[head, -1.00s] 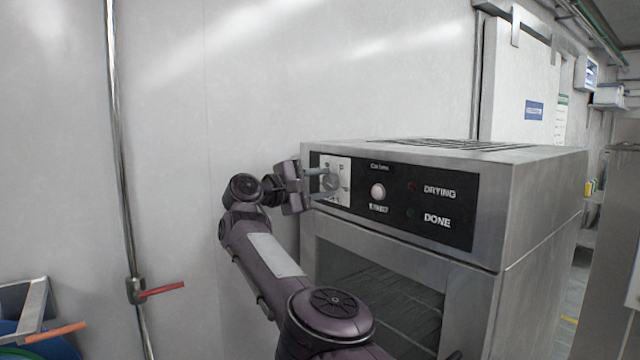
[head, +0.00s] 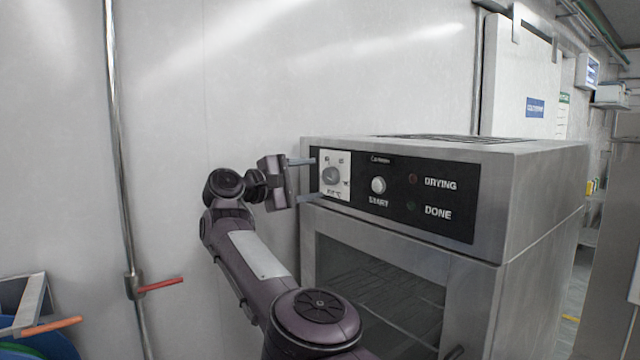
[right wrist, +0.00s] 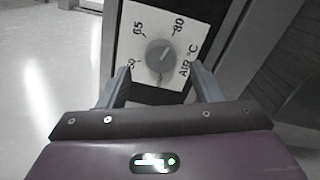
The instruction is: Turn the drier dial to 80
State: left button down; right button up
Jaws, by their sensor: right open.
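The drier (head: 535,200) is a grey metal box with a black control panel. Its grey round dial (head: 331,175) sits on a white plate at the panel's left end. In the right wrist view the dial (right wrist: 159,55) has 50, 65 and 80 printed around it. A faint light mark on the knob seems to point up and right, towards 80; it is too small to be sure. My right gripper (head: 315,179) is open and empty, left of the dial, with its fingertips apart from the knob. In the right wrist view the gripper (right wrist: 160,70) has a finger on either side, just below the dial.
A round white START button (head: 378,185) and the DRYING and DONE lamps are right of the dial. The drier's glass door (head: 375,285) is below. A pipe with a red valve handle (head: 160,285) runs up the wall at left. Bare wall lies behind my arm.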

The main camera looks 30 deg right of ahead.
jog(key=shift+s+a, duration=0.15)
jog(key=shift+a, duration=1.6)
